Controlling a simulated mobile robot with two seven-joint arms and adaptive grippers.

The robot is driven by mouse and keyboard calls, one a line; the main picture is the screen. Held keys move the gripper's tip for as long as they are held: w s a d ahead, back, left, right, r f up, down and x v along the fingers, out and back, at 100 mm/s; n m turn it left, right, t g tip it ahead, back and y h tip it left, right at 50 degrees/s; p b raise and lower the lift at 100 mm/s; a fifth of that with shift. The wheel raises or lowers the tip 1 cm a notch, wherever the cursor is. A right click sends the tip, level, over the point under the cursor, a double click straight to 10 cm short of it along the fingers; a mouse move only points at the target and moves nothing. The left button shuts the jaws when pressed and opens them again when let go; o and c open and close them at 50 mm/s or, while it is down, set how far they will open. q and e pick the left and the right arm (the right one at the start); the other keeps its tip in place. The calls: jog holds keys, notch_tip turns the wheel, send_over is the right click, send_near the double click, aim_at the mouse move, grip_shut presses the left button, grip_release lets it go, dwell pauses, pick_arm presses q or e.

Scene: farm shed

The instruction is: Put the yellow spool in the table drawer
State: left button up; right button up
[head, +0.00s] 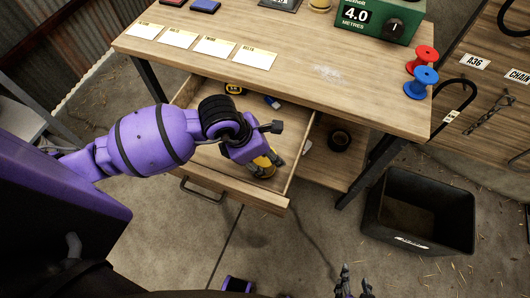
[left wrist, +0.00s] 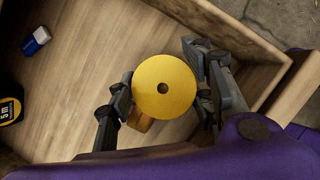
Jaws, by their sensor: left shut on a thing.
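The yellow spool (left wrist: 164,88) is between the fingers of my left gripper (left wrist: 160,100), which is shut on it. In the left wrist view its round flange faces the camera, with a dark hole at its centre. In the head view the spool (head: 263,164) shows partly behind my left gripper (head: 266,165), over the right part of the open table drawer (head: 214,179). I cannot tell whether the spool touches the drawer floor. My right gripper (head: 352,284) shows at the bottom edge of the head view, and its fingertips look apart.
In the drawer lie a tape measure (head: 234,88) and a small blue-and-white block (head: 272,102). A red spool (head: 422,59) and a blue spool (head: 421,82) stand on the table (head: 310,100). A black bin (head: 421,211) stands on the floor to the right.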

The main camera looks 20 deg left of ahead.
pick_arm(q)
jog(key=o, duration=1.1)
jog(key=shift+f, duration=0.1)
jog(key=v, duration=1.2)
jog(key=shift+p, duration=0.35)
jog(key=shift+w, duration=0.1)
